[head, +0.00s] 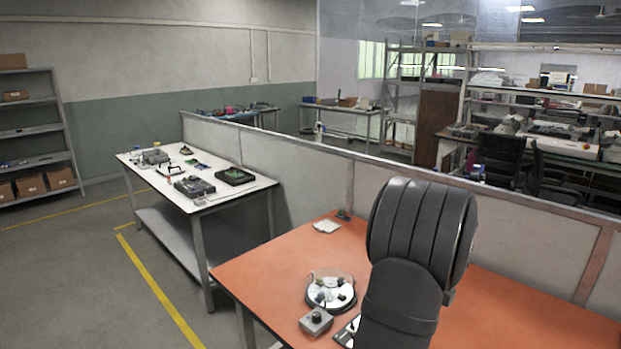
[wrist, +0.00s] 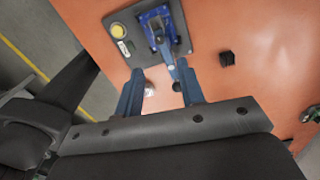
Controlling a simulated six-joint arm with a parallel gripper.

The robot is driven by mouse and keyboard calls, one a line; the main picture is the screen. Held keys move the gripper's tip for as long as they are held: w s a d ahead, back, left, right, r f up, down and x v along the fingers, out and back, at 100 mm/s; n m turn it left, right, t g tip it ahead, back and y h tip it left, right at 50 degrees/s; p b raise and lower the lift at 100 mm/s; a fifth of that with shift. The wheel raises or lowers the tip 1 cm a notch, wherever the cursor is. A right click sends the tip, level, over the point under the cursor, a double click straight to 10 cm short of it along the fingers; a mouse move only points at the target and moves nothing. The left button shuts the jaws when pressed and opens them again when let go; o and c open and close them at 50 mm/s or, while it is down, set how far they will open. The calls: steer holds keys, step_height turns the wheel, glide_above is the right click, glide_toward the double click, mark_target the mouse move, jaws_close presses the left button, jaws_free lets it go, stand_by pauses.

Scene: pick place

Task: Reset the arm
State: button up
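My gripper (wrist: 160,68) shows in the wrist view with its two blue fingers spread apart. No object is held between them. It is above the orange table (wrist: 210,25), and a small whitish thing (wrist: 149,91) and a small dark thing (wrist: 177,86) lie near the fingers. In the head view, my dark grey arm rises at the right over the orange table, and the gripper itself is hidden.
A dark plate (wrist: 132,48) carries a blue device (wrist: 160,30) and a yellow button (wrist: 118,31). A black block (wrist: 227,58) lies beside it. A round dish (head: 331,291) with small items, a grey knob box (head: 316,321) and a white pad (head: 327,226) are on the table.

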step_height(320, 180, down, 9)
steer(key=shift+f, duration=0.15)
stand_by(0.4)
step_height(320, 180, up, 18)
steer(key=f, duration=0.1)
step_height(320, 180, down, 18)
steer(key=shift+r, duration=0.25)
steer(key=shift+r+n, duration=0.25)
steer(key=shift+n, duration=0.65)
steer(key=n, duration=1.4)
